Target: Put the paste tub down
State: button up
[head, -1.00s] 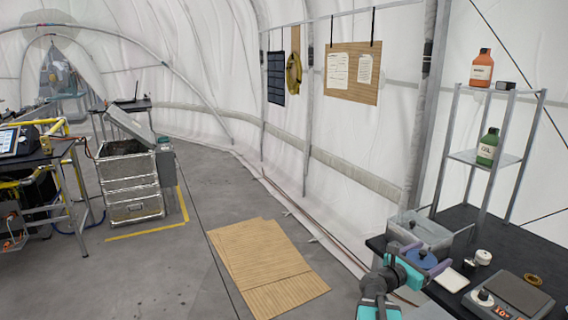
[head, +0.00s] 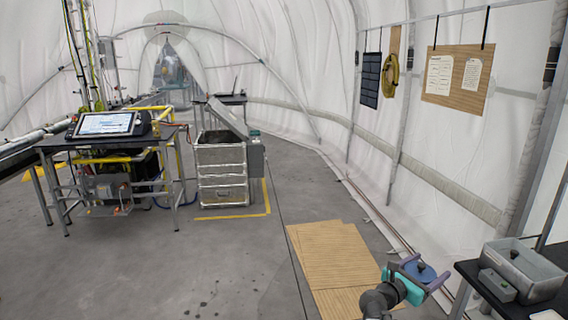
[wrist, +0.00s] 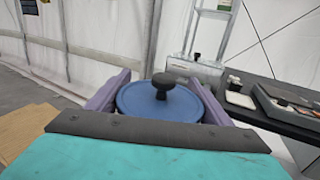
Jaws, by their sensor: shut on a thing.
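The paste tub shows as a round blue lid with a black knob (wrist: 165,100) in the wrist view. My gripper (head: 424,272) is teal with purple fingers and is shut on the tub, one finger on each side of it. In the head view the blue tub (head: 421,272) is held up in the air, left of the black bench and above floor level. The tub looks about upright. Its lower body is hidden behind my gripper in the wrist view.
The black bench (head: 468,268) at right carries a grey open bin (head: 535,276). Wooden boards (head: 330,255) lie on the floor. A dark table with a tablet (head: 105,124) and a stack of metal cases (head: 222,175) stand farther left. Floor between is clear.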

jog(key=w+a+f+n+t+y, duration=0.1)
jog(key=w+a+n+t, duration=0.15)
jog(key=a, duration=0.85)
jog(key=w+a+f+n+t+y, duration=0.1)
jog(key=w+a+t+y, duration=0.15)
jog(key=a, duration=0.75)
jog(key=s+a+m+g+h, duration=0.1)
jog(key=s+a, duration=0.2)
jog(key=a, duration=0.9)
jog(key=shift+s+a+f+g, duration=0.2)
jog(key=shift+s+f+g, duration=0.15)
jog(key=shift+f+g, duration=0.1)
jog(key=shift+h, duration=0.25)
